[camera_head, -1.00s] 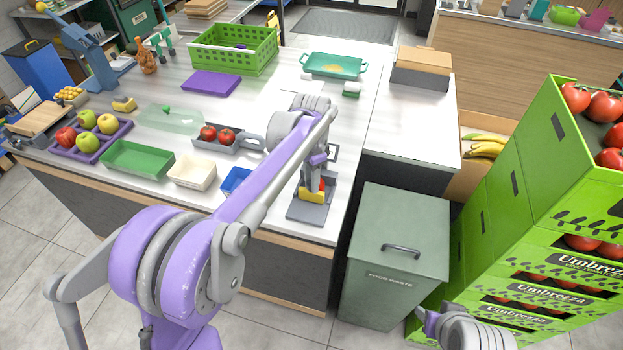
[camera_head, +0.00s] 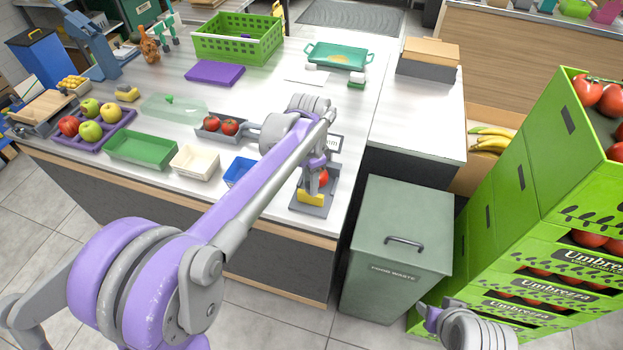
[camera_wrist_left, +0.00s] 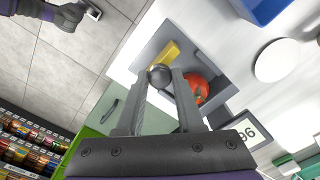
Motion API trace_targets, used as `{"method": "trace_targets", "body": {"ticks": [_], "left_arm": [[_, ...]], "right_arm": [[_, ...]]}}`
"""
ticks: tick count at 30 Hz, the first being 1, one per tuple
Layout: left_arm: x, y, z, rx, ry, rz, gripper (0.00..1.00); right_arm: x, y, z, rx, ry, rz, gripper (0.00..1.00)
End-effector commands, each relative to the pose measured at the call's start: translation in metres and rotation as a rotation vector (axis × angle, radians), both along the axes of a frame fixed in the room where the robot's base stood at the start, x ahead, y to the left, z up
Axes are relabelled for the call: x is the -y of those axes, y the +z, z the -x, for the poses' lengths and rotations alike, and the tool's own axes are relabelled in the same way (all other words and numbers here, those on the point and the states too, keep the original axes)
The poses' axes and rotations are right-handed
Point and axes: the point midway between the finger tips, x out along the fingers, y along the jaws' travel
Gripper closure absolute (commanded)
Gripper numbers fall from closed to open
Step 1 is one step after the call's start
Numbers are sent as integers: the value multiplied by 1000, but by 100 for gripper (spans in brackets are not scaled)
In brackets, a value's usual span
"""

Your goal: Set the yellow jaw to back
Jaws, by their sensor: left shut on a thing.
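A yellow jaw (camera_head: 311,198) sits on a grey device (camera_head: 325,208) near the front edge of the counter, close to the base's near end. A red tomato (camera_head: 323,178) lies on the device behind the jaw, with a gap between them. In the wrist view, the jaw (camera_wrist_left: 170,53) and the tomato (camera_wrist_left: 197,88) lie on the grey base. My left gripper (camera_wrist_left: 160,80) is shut on a dark round knob (camera_wrist_left: 159,74) above the base. Its fingers hide part of the device. My right gripper (camera_head: 428,312) is low at the right, clear of the counter; its fingers are unclear.
A blue tray (camera_head: 239,172) stands left of the device, and a small sign (camera_head: 334,143) is behind it. A grey tray (camera_head: 221,133) with tomatoes is further left. A food waste bin (camera_head: 397,250) and green tomato crates (camera_head: 508,205) are to the right.

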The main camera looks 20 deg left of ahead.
Motion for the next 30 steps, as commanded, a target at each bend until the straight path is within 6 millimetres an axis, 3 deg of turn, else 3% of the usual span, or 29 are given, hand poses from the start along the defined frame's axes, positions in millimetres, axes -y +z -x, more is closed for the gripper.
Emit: {"method": "trace_targets", "body": {"ticks": [1,2,6,17,20,30], "left_arm": [[0,-1,3,-8,0,0,100],[0,-1,3,-8,0,0,59],[0,-1,2,-7,0,0,34],[0,3,1,-4,0,0,34],[0,15,1,-4,0,0,34],[0,82,1,-4,0,0,34]], "right_arm": [[0,-1,0,0,0,0,50],[0,-1,0,0,0,0,50],[0,-1,0,0,0,0,50],[0,0,0,0,0,0,50],[0,1,0,1,0,0,50],[0,7,-2,4,0,0,50]]}}
